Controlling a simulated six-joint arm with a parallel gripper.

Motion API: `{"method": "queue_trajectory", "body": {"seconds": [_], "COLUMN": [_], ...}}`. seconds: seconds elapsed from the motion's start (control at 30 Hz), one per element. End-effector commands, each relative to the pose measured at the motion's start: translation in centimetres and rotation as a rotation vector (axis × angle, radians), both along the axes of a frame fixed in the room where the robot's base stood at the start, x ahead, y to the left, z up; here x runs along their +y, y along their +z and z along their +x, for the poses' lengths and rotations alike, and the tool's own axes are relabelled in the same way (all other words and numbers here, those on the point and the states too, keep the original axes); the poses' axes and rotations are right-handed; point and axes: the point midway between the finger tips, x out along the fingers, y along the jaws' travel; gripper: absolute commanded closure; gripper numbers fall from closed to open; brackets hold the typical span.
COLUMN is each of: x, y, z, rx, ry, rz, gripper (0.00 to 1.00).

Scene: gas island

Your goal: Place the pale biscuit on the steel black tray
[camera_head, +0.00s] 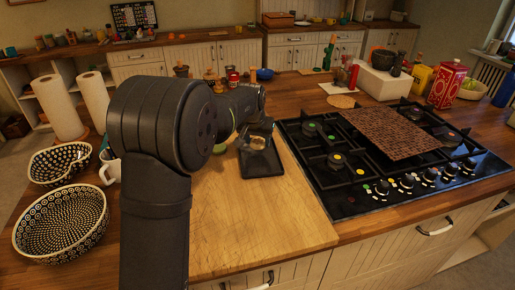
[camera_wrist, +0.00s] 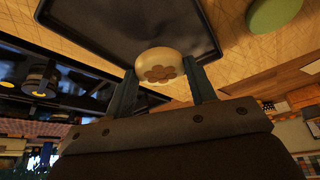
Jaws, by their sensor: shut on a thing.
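The pale biscuit (camera_wrist: 160,66) is round with a brown flower mark on its face. My gripper (camera_wrist: 162,80) is shut on it, with one finger at each side. In the head view the biscuit (camera_head: 258,143) shows small at my gripper (camera_head: 257,140), over the far part of the black tray. The steel black tray (camera_head: 262,170) is square with a low rim and lies on the wooden board. In the wrist view the tray (camera_wrist: 125,22) fills the top middle, beyond the biscuit. I cannot tell whether the biscuit touches the tray.
The black gas hob (camera_head: 350,190) stands right of the tray, with a brown patterned mat (camera_head: 390,132) on it. The wooden board (camera_head: 255,225) is clear in front of the tray. A green round thing (camera_wrist: 273,12) lies near the tray. Patterned bowls (camera_head: 62,222) stand at left.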

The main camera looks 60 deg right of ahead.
Motion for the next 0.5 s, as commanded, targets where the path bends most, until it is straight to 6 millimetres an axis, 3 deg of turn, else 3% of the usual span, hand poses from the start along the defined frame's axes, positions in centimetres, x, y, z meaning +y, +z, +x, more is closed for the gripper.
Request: {"method": "queue_trajectory", "body": {"seconds": [0.23,0.5], "x": [0.0,0.0], "y": [-3.4,-3.6], "z": [0.0,-0.1], "rx": [0.000,-0.001], "ry": [0.000,0.000], "rz": [0.003,0.001], "gripper": [0.72,0.72]}}
